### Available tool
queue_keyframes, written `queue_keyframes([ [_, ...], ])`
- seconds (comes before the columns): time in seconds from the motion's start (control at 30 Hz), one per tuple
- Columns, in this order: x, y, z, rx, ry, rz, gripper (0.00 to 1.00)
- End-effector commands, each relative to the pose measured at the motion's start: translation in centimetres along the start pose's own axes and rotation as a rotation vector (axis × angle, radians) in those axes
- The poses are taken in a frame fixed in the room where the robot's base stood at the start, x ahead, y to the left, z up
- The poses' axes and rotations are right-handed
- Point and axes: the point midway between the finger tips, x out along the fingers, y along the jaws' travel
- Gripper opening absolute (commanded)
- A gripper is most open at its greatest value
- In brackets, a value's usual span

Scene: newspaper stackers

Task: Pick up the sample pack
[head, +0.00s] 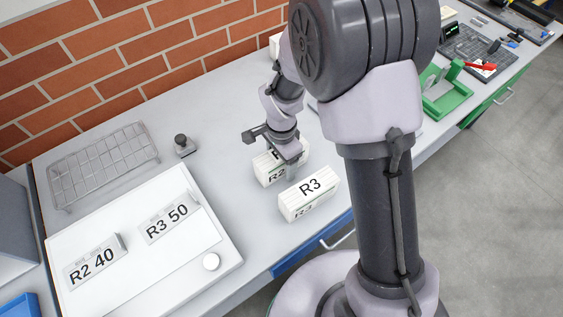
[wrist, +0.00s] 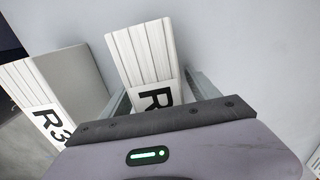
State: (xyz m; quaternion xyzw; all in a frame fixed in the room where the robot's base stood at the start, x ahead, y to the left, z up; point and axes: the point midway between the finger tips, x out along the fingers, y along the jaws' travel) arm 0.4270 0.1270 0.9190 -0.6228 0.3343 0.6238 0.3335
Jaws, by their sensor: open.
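Two white packs stand on the grey bench, one labelled R2 (head: 268,172) and one labelled R3 (head: 309,195). My gripper (head: 277,150) is at the R2 pack, pointing down and partly hiding it. In the wrist view, my open gripper (wrist: 158,92) has a finger on each side of a pack whose label (wrist: 155,97) shows only an R; the rest is hidden by the gripper body. Whether the fingers touch it, I cannot tell. The R3 pack (wrist: 60,85) stands to its left, outside the fingers. No pack is marked as a sample.
A wire rack (head: 105,163) and small dark-topped object (head: 183,145) stand behind. A green fixture (head: 447,98) is at right.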

Motion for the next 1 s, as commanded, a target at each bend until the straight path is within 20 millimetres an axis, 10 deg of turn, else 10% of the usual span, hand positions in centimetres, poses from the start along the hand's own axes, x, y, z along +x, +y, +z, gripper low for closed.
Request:
queue_keyframes([
  [0.2, 0.1, 0.0, 0.0, 0.0, 0.0, -0.002, 0.66],
  [0.53, 0.1, 0.0, 0.0, 0.0, 0.0, -0.001, 0.01],
  [1.0, -2.6, -0.1, 0.0, 0.0, 0.001, -0.005, 0.0],
])
